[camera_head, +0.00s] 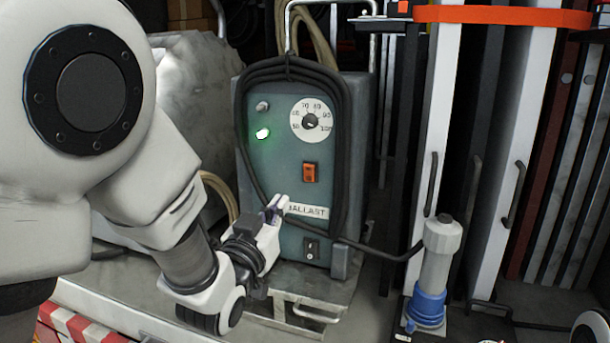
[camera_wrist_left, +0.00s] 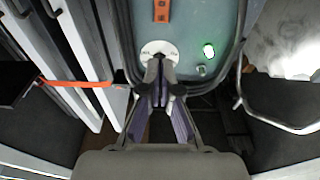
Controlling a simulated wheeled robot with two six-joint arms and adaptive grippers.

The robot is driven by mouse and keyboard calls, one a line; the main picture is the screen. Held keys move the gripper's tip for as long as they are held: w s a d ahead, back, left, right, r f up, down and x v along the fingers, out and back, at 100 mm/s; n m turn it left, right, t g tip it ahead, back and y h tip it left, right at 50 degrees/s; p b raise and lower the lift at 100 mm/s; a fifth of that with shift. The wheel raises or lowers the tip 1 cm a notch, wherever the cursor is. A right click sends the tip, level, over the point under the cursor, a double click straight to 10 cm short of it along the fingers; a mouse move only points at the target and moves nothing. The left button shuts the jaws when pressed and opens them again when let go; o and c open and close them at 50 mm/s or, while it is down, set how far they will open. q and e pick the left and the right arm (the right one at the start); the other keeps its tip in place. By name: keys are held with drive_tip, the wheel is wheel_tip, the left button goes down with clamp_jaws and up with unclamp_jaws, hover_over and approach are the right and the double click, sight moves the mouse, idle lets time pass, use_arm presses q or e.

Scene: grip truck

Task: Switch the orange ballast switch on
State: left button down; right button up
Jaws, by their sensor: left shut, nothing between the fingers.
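The orange ballast switch (camera_head: 310,173) sits on the front of the teal ballast box (camera_head: 275,175), above the BALLAST label (camera_head: 308,211). It also shows at the top of the left wrist view (camera_wrist_left: 161,11). My left gripper (camera_head: 277,205) is shut and empty in front of the box, below and left of the switch, near the label. In the left wrist view its closed fingers (camera_wrist_left: 159,70) overlap the white dial. I cannot tell whether they touch the box. A green lamp (camera_head: 263,133) is lit on the panel. My right gripper is not in view.
A numbered white dial (camera_head: 311,120) sits above the switch, and a black switch (camera_head: 311,250) sits below the label. A black cable (camera_head: 240,125) loops around the panel. A white and blue cylinder (camera_head: 436,265) stands at the right. White panels with handles (camera_head: 515,150) stand further right.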

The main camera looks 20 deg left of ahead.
use_arm(q)
drive_tip(key=p, duration=0.6)
approach(309, 166)
drive_tip(key=w, duration=0.3)
drive_tip(key=w+r, duration=0.1)
drive_tip(key=w, duration=0.2)
drive_tip(key=shift+w+r, duration=0.1)
drive_tip(key=shift+w, duration=0.5)
